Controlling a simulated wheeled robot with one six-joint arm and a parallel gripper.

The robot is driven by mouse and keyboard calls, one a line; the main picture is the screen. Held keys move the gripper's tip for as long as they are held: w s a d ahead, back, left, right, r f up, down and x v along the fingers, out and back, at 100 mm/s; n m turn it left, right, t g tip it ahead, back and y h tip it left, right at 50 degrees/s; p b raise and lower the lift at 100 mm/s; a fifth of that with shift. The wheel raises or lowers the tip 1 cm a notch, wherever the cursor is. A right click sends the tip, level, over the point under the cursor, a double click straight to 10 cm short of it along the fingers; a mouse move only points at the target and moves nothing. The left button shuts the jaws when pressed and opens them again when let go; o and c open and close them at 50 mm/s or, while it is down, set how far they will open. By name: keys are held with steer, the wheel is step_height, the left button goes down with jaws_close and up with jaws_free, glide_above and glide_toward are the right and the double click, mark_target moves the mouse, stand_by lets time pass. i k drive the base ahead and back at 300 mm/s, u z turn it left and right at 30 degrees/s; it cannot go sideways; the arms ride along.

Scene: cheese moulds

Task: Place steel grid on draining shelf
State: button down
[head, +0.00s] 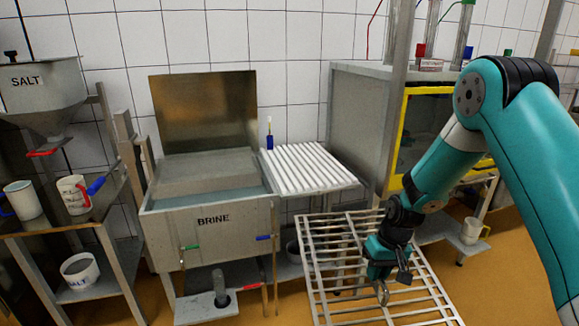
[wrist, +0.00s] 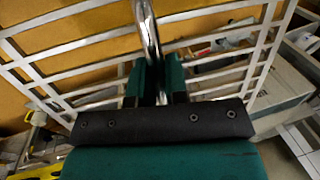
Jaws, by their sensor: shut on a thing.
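The steel grid (head: 306,262) is a large frame of pale metal bars in the lower middle of the head view, in front of the shelf and to its right. My gripper (head: 381,284) is shut on a curved metal handle of the grid. In the wrist view the handle runs up between the two green fingers (wrist: 159,82), with the grid's bars (wrist: 50,19) spread beyond. The draining shelf (head: 300,168) is a white slatted surface joined to the right of the brine tank; its slats look bare. The grid appears lower and nearer than the shelf.
The brine tank (head: 165,232) stands left of the shelf with its lid raised. A small blue item (head: 269,141) stands at the shelf's back left corner. A grey cabinet with a yellow-framed door (head: 403,140) is close on the right. A salt hopper (head: 40,95) and mugs are at far left.

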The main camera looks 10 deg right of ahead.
mark_target(306, 165)
steer(key=u, duration=0.55)
steer(key=i, duration=0.95)
steer(key=z, duration=0.05)
